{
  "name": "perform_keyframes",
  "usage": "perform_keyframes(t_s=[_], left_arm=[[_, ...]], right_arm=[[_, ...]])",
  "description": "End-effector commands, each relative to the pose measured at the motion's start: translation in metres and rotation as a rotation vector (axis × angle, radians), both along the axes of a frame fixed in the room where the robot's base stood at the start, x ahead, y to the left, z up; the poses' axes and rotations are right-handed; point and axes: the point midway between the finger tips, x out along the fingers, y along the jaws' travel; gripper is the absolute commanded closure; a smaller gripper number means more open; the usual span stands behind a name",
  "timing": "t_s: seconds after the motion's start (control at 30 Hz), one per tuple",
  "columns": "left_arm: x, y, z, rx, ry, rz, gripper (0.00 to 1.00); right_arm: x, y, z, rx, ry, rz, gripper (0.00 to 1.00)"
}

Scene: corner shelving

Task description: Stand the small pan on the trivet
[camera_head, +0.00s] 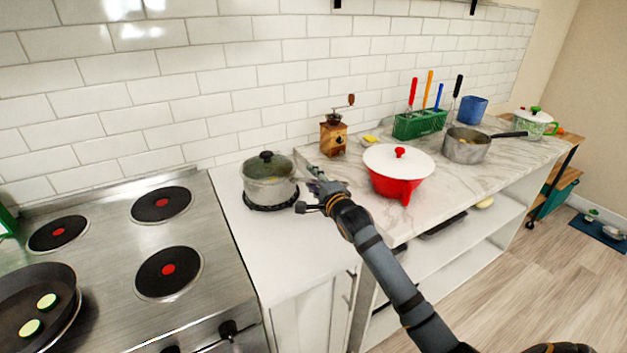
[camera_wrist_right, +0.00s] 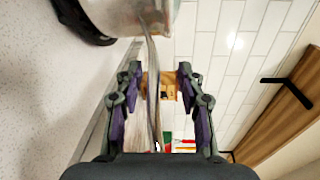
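The small pan (camera_head: 268,183) is grey with a dark-knobbed lid. It sits upright on the black round trivet (camera_head: 262,207), on the white counter right of the stove. My right gripper (camera_head: 314,190) is just right of the pan. In the right wrist view, the pan (camera_wrist_right: 125,14) is at the top, with the trivet (camera_wrist_right: 75,20) against its base. The pan's handle (camera_wrist_right: 153,80) runs between the parted fingers of my right gripper (camera_wrist_right: 157,88), with gaps visible on both sides. My left gripper is not in view.
A frying pan (camera_head: 30,290) with green slices is on the stove (camera_head: 110,240). A coffee grinder (camera_head: 333,138), a red pot with white lid (camera_head: 397,170), a grey saucepan (camera_head: 466,148) and a green utensil holder (camera_head: 420,123) stand on the marble counter. The white counter's front is clear.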

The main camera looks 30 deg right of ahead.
Motion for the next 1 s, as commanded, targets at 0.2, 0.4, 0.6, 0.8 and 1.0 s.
perform_keyframes(t_s=[0.2, 0.4, 0.6, 0.8, 1.0], left_arm=[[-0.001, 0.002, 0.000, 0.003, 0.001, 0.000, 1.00], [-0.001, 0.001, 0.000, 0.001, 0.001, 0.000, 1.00], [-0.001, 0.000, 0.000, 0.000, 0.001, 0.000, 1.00], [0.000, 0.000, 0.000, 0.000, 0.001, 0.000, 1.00], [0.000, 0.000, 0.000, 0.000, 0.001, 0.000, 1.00]], right_arm=[[-0.003, -0.001, -0.005, -0.004, 0.011, -0.003, 0.61], [-0.038, 0.001, -0.001, -0.011, 0.010, 0.001, 0.61], [-0.089, 0.004, 0.004, -0.015, 0.009, 0.003, 0.61], [-0.111, 0.004, 0.006, -0.014, 0.007, -0.003, 0.61], [-0.119, 0.006, 0.008, -0.004, 0.002, -0.001, 0.61]])
